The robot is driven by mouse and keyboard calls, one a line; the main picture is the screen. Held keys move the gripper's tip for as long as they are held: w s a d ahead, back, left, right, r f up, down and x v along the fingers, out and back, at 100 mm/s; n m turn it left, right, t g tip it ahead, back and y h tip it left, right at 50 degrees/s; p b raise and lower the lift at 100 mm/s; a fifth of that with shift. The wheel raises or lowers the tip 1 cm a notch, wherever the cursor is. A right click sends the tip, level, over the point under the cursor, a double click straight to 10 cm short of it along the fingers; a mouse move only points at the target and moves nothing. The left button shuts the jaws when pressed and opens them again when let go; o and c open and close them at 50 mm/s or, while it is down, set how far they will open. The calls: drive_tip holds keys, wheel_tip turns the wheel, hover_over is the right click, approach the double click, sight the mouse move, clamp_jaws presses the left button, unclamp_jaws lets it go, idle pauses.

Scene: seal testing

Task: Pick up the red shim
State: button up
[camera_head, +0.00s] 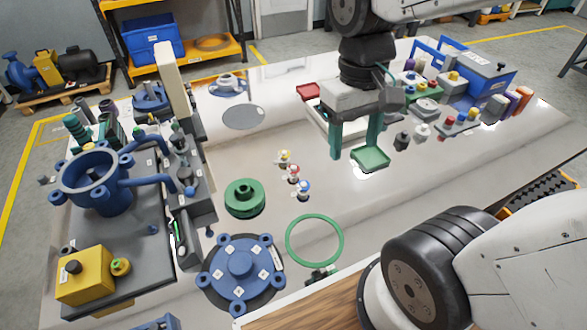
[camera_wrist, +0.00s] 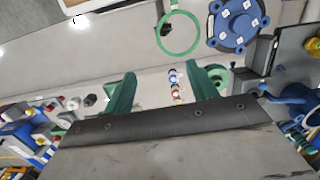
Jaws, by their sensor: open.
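The red shim (camera_head: 293,174) is the middle one of three small pieces standing in a short row on the light table. A yellow piece (camera_head: 284,157) is behind it and a blue piece (camera_head: 304,189) is in front. My gripper (camera_head: 355,150), with green fingers, is open and empty, above the table to the right of the row. In the wrist view, my gripper (camera_wrist: 163,80) shows its two fingers wide apart. The small row, with the red shim (camera_wrist: 175,87), appears between them, nearer the right finger and farther off. The shim's exact shape is too small to tell.
A green flanged wheel (camera_head: 245,197) is left of the row. A green ring (camera_head: 315,240) and a blue flanged cover (camera_head: 240,270) lie in front. Machinery fills the left side.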

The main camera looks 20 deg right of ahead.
drive_tip(key=w+a+f+n+g, duration=0.1)
drive_tip(key=w+f+n, duration=0.2)
drive_tip(key=w+f, duration=1.3)
drive_tip(key=n+t, duration=0.1)
drive_tip(key=t, duration=0.1)
hover_over(293, 167)
wheel_tip(293, 167, down, 2)
drive_tip(key=shift+d+f, duration=0.1)
drive_tip(key=shift+f, duration=3.95)
drive_tip(key=shift+f, duration=0.25)
drive_tip(key=c, duration=1)
